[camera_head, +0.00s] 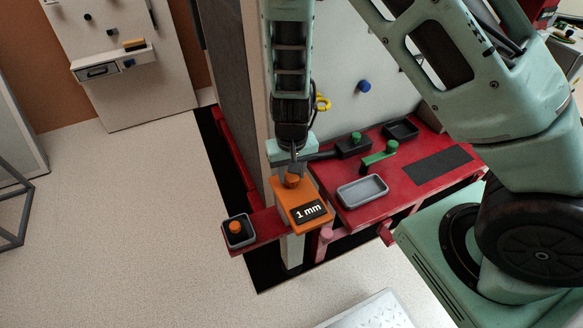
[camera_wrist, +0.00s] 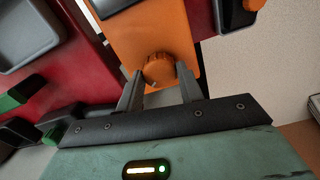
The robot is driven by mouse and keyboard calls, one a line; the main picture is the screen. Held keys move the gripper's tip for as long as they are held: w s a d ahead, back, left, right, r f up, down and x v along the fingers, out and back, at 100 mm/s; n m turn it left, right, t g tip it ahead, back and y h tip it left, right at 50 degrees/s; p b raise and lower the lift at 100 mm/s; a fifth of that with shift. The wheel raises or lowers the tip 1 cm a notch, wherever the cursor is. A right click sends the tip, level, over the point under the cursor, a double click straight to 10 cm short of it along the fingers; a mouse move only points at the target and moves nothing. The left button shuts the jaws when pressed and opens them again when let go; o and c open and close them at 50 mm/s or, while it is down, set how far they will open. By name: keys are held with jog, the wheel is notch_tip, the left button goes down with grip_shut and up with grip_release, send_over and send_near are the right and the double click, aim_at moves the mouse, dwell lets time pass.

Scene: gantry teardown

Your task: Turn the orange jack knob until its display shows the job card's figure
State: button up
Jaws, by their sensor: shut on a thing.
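The orange jack (camera_head: 302,200) stands at the front left corner of the red bench, and its dark display (camera_head: 309,213) reads "1 mm". The orange jack knob (camera_head: 292,181) is on its top, partly hidden by my gripper. In the wrist view the ridged round knob (camera_wrist: 160,69) sits between my two grey fingertips. My gripper (camera_head: 292,168) comes down from above and is shut on the knob; it also shows in the wrist view (camera_wrist: 158,84). The job card is not recognisable in either view.
The red bench (camera_head: 412,180) carries a grey tray (camera_head: 362,191), a black tray (camera_head: 400,130) and green-knobbed parts (camera_head: 378,154). A small grey bin (camera_head: 238,231) with an orange piece stands left of the jack. Open floor (camera_head: 120,210) lies further left.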

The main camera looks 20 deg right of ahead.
aim_at(292, 175)
jog(key=shift+m+p, duration=1.4)
jog(key=shift+m, duration=1.2)
jog(key=o, duration=1)
jog(key=shift+r, duration=0.1)
notch_tip(292, 175, up, 17)
jog(key=p, duration=0.4)
jog(key=shift+r+p, duration=0.15)
jog(key=shift+p, duration=0.2)
